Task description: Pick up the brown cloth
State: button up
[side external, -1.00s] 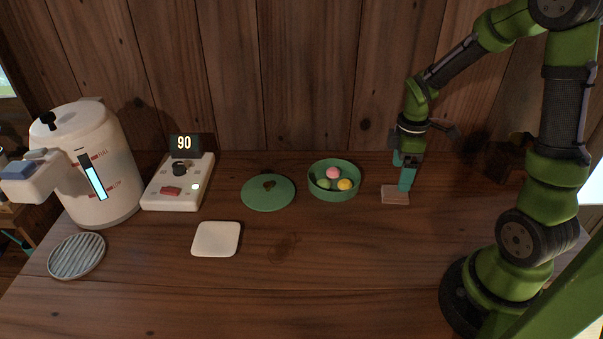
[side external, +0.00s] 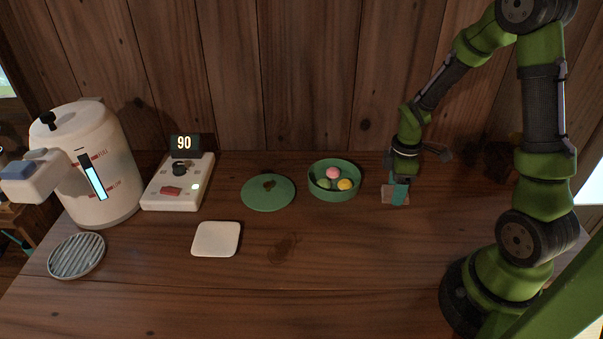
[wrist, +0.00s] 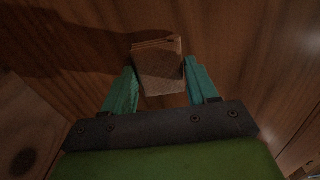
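The brown cloth (side external: 388,195) is a small, flat, folded pinkish-brown rectangle on the wooden table, right of the green bowl. In the wrist view the cloth (wrist: 159,66) lies between and just beyond my two teal fingers. My gripper (side external: 399,195) is low at the cloth, its fingers partly covering it in the side view. In the wrist view my gripper (wrist: 162,82) is open, with a finger on either side of the cloth. A narrow gap shows by each finger; I cannot tell whether the tips touch the table.
A white square dish (side external: 216,239), a control box (side external: 165,198), a white kettle (side external: 98,165) and a ribbed round coaster (side external: 76,255) are further left. The front table is clear.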

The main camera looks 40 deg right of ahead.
jog(key=c, duration=0.4)
notch_tip(320, 180, up, 10)
dwell(0.4)
